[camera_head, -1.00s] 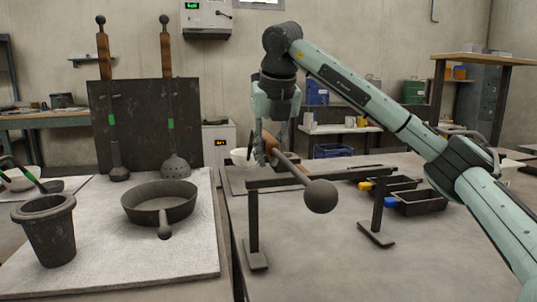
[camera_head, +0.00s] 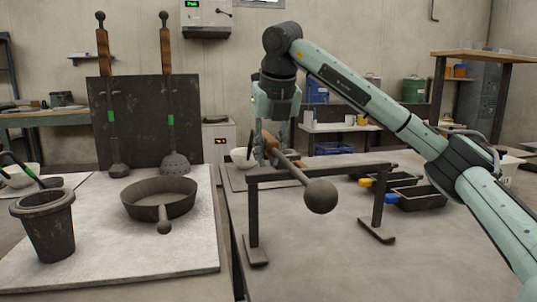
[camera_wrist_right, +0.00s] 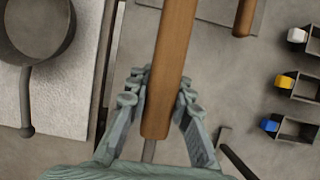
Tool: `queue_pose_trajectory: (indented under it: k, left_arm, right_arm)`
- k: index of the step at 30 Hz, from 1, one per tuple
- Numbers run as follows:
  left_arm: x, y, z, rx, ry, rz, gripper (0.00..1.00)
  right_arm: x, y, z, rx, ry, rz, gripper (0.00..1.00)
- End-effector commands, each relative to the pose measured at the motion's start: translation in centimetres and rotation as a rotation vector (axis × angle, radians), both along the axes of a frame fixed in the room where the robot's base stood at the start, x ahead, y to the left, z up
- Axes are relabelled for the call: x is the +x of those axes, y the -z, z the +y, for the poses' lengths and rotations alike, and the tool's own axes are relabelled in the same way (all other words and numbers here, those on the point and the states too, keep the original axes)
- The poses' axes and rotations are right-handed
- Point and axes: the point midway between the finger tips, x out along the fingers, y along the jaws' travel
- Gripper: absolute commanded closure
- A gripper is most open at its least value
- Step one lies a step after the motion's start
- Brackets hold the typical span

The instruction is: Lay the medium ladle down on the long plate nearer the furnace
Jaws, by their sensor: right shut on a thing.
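My right gripper (camera_head: 268,152) is shut on the brown wooden grip of a ladle (camera_head: 292,165). In the right wrist view the fingers (camera_wrist_right: 160,100) lie either side of the wooden grip (camera_wrist_right: 176,45). A flat grey plate (camera_head: 234,182) lies behind the stand, and a plate edge shows in the wrist view (camera_wrist_right: 212,8). The furnace cannot be identified for certain. My left gripper is not in view.
A dark rail stand (camera_head: 345,171) stands under the ladle. Moulds with yellow and blue ends (camera_head: 418,197) lie to its right. The near right tabletop is clear.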

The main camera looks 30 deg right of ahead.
Motion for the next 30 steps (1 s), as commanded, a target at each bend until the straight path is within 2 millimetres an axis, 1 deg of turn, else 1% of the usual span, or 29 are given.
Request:
queue_pose_trajectory:
  k: [1,5,19,20,24,26,30]
  left_arm:
    - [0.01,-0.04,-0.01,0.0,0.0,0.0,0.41]
    - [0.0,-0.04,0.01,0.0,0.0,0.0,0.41]
    - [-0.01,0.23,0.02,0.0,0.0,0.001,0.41]
    - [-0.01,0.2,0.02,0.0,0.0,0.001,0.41]
    - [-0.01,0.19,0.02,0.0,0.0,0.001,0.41]
    - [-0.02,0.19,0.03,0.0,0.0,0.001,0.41]
    - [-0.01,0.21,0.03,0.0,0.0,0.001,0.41]
  right_arm:
    - [0.03,-0.3,0.0,0.002,0.0,-0.007,1.0]
    - [0.03,-0.3,0.0,0.002,0.0,-0.007,1.0]
    - [0.03,0.16,-0.01,0.002,0.0,-0.007,1.0]
    - [0.03,0.12,0.0,0.002,0.0,-0.007,0.79]
    - [0.03,0.13,0.0,0.002,0.0,-0.007,0.61]
    - [0.02,0.18,0.0,0.001,0.0,-0.005,0.55]
    - [0.02,0.27,0.0,0.001,0.001,-0.003,0.55]
